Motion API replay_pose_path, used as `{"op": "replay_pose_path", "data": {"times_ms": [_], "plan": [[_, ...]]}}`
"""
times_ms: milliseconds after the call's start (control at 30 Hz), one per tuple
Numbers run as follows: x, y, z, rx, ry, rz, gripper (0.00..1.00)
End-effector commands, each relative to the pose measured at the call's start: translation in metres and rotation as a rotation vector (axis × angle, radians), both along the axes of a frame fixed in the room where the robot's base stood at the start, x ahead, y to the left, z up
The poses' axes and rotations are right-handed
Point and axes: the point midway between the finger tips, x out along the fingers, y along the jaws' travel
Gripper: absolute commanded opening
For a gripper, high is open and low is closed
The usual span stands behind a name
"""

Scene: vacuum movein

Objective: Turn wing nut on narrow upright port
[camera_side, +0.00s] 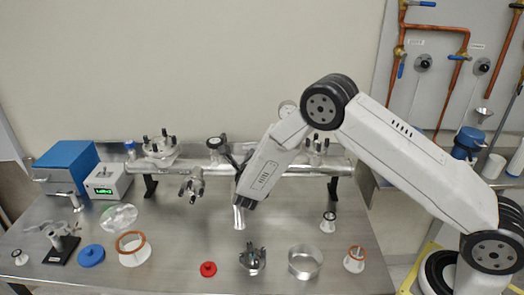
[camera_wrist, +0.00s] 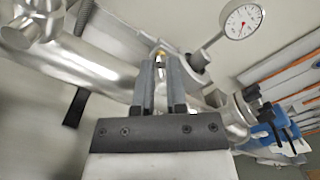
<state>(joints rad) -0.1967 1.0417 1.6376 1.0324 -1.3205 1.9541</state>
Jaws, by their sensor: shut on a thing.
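The metal manifold tube (camera_side: 290,166) runs across the back of the bench and carries several ports. My gripper (camera_side: 226,148) is at the tube's middle, beside a narrow upright port (camera_side: 214,143). In the wrist view my gripper (camera_wrist: 161,62) has its two fingers close together on a small part. The tube (camera_wrist: 75,68) passes behind the fingers at left. I cannot tell how far the nut is turned.
A dial gauge (camera_wrist: 242,21) stands near my gripper at upper right in the wrist view. Flanged ports with clamps (camera_side: 160,146) stand along the tube. Loose parts lie on the bench, including a blue cap (camera_side: 90,255), a red cap (camera_side: 208,269) and a metal ring (camera_side: 305,262).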

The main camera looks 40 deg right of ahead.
Motion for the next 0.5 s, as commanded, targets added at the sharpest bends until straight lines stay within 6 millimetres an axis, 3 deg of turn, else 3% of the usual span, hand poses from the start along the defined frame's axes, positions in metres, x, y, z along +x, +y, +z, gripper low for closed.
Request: {"op": "replay_pose_path", "data": {"times_ms": [500], "plan": [[0.0008, 0.0014, -0.001, -0.348, 0.346, 0.002, 0.0]]}}
